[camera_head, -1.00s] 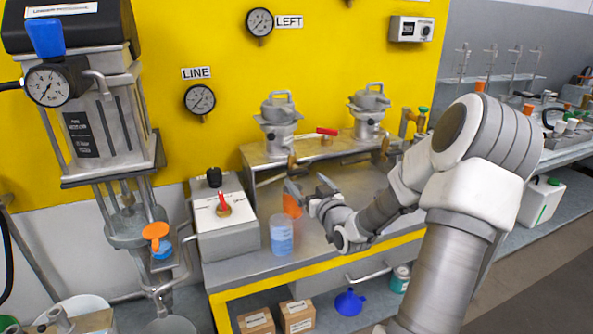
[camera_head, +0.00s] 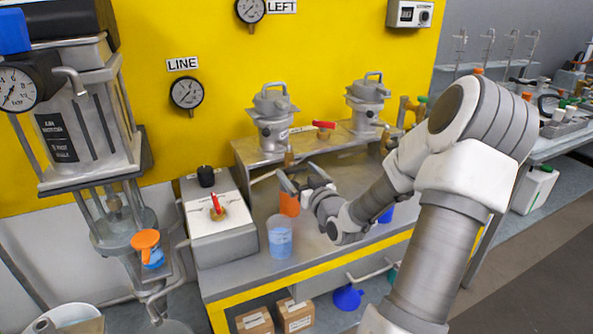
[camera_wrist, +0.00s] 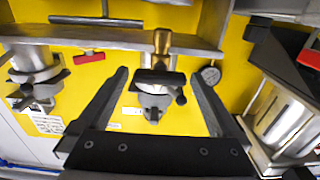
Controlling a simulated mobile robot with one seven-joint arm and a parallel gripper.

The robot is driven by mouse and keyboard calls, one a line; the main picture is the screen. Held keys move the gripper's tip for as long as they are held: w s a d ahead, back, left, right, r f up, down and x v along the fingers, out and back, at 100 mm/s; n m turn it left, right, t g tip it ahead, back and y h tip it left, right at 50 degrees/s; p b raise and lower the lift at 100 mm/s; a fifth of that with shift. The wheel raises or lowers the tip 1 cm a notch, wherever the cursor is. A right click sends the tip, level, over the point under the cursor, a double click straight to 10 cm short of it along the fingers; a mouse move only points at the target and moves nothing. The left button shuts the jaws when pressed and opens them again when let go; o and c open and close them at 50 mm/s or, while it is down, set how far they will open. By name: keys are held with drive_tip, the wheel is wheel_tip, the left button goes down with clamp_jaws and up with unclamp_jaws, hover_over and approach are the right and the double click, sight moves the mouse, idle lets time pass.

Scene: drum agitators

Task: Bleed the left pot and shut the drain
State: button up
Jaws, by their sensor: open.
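The left pot (camera_head: 273,115) is a grey lidded metal vessel on the back shelf. Its brass drain valve (camera_head: 289,159) hangs below the shelf edge. In the wrist view, which looks upside down, the brass drain (camera_wrist: 161,42) appears between my finger lines, with the left pot (camera_wrist: 156,102) beyond it. My gripper (camera_head: 301,175) is open and empty, just in front of and below the drain, with a gap that I cannot judge. The LEFT gauge (camera_head: 250,9) is cut by the top edge.
A red-handled valve (camera_head: 323,126) sits between the left pot and the right pot (camera_head: 367,102). The LINE gauge (camera_head: 187,93) is on the yellow wall.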

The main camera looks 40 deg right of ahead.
drive_tip(key=c, duration=1.2)
drive_tip(key=shift+n+b, duration=0.3)
drive_tip(key=shift+b, duration=0.15)
drive_tip(key=n+b, duration=1.2)
drive_tip(key=b, duration=0.2)
drive_tip(key=shift+a+n, duration=0.15)
drive_tip(key=shift+n, duration=0.15)
drive_tip(key=n, duration=0.4)
drive_tip(key=shift+n, duration=0.4)
